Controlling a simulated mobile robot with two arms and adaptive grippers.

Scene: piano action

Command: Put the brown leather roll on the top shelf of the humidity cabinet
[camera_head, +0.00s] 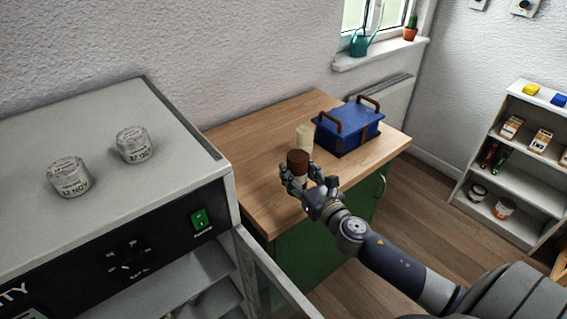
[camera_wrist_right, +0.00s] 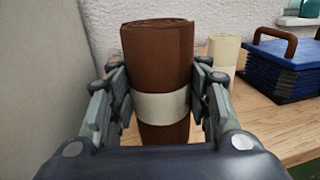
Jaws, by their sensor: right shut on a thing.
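The brown leather roll (camera_wrist_right: 158,55) has a pale band around it and stands upright between the fingers of my right gripper (camera_wrist_right: 160,108). In the head view the roll (camera_head: 298,159) shows above the right gripper (camera_head: 308,182), over the wooden worktop near its front edge. The right gripper is shut on the roll. The humidity cabinet (camera_head: 120,215) is at the left, with a black control panel and a green switch. Its door (camera_head: 268,275) stands open at the right side. Shelves (camera_head: 185,280) show inside, partly cut off by the frame. My left gripper is out of view.
Two labelled jars (camera_head: 68,177) (camera_head: 135,145) stand on the cabinet top. A cream roll (camera_head: 304,138) and a blue case (camera_head: 350,128) with brown handles stand on the worktop (camera_head: 255,130). A white shelf unit (camera_head: 520,160) is at the right. The open door's edge lies between gripper and cabinet interior.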

